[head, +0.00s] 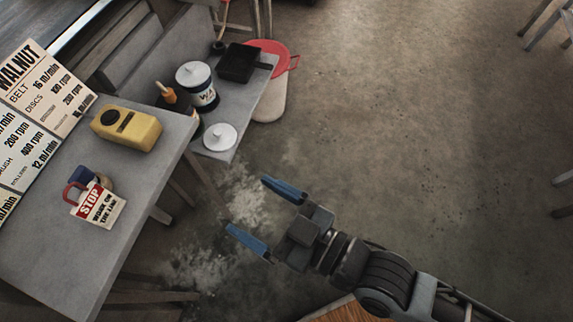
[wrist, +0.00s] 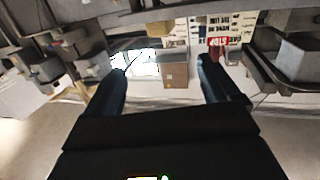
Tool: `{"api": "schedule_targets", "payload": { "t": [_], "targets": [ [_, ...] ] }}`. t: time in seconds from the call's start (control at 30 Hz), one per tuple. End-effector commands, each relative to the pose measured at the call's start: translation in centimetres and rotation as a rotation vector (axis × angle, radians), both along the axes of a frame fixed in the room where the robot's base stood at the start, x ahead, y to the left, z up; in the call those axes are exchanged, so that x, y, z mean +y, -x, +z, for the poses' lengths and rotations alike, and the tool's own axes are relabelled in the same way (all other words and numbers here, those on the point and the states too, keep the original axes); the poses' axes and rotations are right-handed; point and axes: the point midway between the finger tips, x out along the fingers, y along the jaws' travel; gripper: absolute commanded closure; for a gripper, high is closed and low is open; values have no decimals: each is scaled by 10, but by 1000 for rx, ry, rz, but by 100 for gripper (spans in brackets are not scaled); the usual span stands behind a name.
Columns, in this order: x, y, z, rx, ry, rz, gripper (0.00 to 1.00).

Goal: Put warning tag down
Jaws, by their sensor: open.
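The warning tag (head: 98,205), a white card with a red STOP band, lies on the grey table at the left of the head view. A red padlock shackle and a dark blue piece touch its upper left edge. The tag also shows in the wrist view (wrist: 217,41), small and beyond my right finger. My gripper (head: 257,213) has blue fingers spread apart with nothing between them. It is over the open floor to the right of the table, clear of the tag.
A yellow device (head: 127,127) sits on the grey table (head: 62,258), near a sign board (head: 38,92). A lower shelf holds a labelled can (head: 197,86), a white lid (head: 220,137) and a black tray (head: 238,63). A red-topped bin (head: 270,105) stands behind.

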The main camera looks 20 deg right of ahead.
Motion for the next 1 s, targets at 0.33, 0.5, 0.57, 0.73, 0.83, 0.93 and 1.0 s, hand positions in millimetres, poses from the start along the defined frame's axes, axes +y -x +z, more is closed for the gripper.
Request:
{"api": "schedule_targets", "payload": {
  "t": [0.33,0.5,0.57,0.73,0.83,0.93,1.0],
  "targets": [
    [-146,106,23,107,51,-367,11],
    [-172,154,49,155,49,-512,11],
    [-176,165,57,169,45,-549,11],
    [-181,182,72,189,39,-609,11],
    [-181,185,74,192,37,-619,11],
    [-181,185,74,192,36,-618,11],
    [-181,185,74,192,36,-618,11]
  ]
}}
